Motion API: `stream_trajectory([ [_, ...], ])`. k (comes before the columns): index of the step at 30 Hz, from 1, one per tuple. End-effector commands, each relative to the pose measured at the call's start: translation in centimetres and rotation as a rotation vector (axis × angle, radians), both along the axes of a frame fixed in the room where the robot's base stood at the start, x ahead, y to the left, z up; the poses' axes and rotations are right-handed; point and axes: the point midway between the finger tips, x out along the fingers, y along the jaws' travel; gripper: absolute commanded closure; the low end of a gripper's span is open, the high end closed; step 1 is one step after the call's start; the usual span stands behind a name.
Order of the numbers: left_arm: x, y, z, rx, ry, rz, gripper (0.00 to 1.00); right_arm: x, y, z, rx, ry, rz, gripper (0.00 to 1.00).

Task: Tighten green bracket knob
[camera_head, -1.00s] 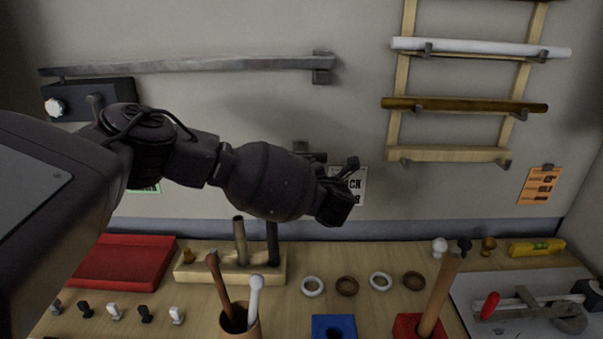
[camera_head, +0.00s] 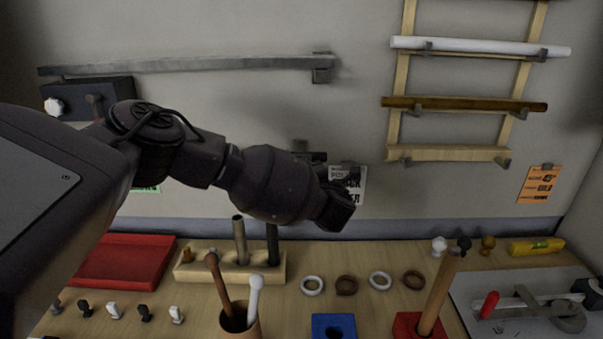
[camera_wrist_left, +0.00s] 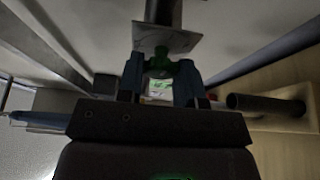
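The green knob (camera_wrist_left: 172,72) shows in the left wrist view under a grey metal plate (camera_wrist_left: 168,38) with a dark rod above it. My left gripper (camera_wrist_left: 160,78) has one finger on each side of the knob, and both fingers appear to touch it. In the head view my left gripper (camera_head: 337,192) is near the wall, in front of a white label (camera_head: 349,182). The knob is hidden there, and only a dark bracket part (camera_head: 312,157) shows behind the wrist. My right gripper is not in view.
A grey rail (camera_head: 200,65) and a dark box with a white knob (camera_head: 54,106) are on the wall. A wooden rack (camera_head: 450,154) holds rods at right. Below are a red tray (camera_head: 125,262), a peg block (camera_head: 218,272), rings and a tool cup (camera_head: 240,326).

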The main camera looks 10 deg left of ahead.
Motion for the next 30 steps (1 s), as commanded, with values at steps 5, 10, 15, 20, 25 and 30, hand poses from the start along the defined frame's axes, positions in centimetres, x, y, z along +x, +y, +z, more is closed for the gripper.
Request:
stream_trajectory([
  [5, 0.0, 0.0, 0.0, -0.001, -0.001, -0.001, 0.43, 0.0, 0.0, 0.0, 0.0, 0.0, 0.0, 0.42],
  [10, 0.0, 0.0, 0.0, -0.001, 0.0, 0.0, 0.43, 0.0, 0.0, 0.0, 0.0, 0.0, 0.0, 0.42],
  [15, -0.4, -0.3, 0.0, -0.001, 0.0, -0.002, 0.43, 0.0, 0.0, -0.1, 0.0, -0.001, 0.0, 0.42],
  [20, -2.2, -1.6, -0.1, -0.002, 0.001, -0.004, 0.43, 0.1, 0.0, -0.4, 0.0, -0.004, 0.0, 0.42],
  [25, -4.8, -3.3, -0.1, -0.002, 0.001, -0.005, 0.43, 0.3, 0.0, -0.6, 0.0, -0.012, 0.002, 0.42],
  [30, -7.1, -4.9, 0.0, -0.001, 0.0, -0.003, 0.43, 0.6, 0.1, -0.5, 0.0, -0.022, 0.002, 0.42],
])
